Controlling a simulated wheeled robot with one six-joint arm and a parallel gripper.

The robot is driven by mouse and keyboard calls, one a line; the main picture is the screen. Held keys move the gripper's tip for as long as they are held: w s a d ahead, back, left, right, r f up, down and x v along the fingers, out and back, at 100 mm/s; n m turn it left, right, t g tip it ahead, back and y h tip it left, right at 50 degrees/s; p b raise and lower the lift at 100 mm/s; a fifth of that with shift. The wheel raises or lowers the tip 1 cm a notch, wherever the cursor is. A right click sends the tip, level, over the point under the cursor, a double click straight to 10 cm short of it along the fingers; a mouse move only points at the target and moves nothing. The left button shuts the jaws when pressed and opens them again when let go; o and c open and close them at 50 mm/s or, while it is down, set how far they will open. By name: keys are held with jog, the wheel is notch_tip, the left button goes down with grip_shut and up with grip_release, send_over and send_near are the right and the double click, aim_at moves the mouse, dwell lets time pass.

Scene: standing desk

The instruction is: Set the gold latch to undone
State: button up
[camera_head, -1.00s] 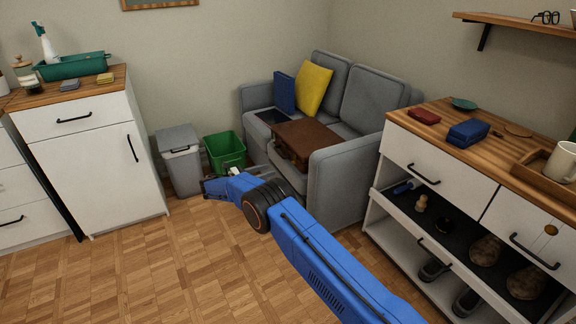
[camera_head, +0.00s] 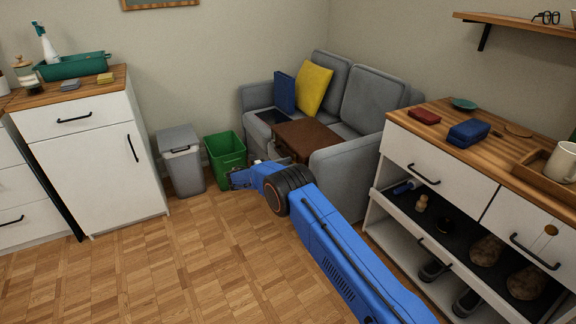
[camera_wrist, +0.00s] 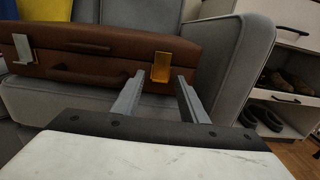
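A brown suitcase (camera_head: 309,136) lies on the sofa seat. In the wrist view, the front of the suitcase (camera_wrist: 95,57) shows a dark handle, a gold latch (camera_wrist: 161,67) at the right and a pale silver latch (camera_wrist: 23,48) at the left. I cannot tell for sure whether the gold latch is done up or undone. My gripper (camera_wrist: 160,76) is open and empty. Its fingers point at the suitcase front, with the gold latch showing between the tips, apparently still beyond them. In the head view my gripper (camera_head: 240,179) is low in front of the sofa.
The grey sofa (camera_head: 345,165) has its right armrest close to my arm, with blue and yellow cushions behind. A green bin (camera_head: 226,158) and a grey bin (camera_head: 183,165) stand left of my gripper. A white cabinet (camera_head: 425,165) stands right. Floor is free at the left front.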

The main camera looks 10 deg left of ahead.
grip_shut()
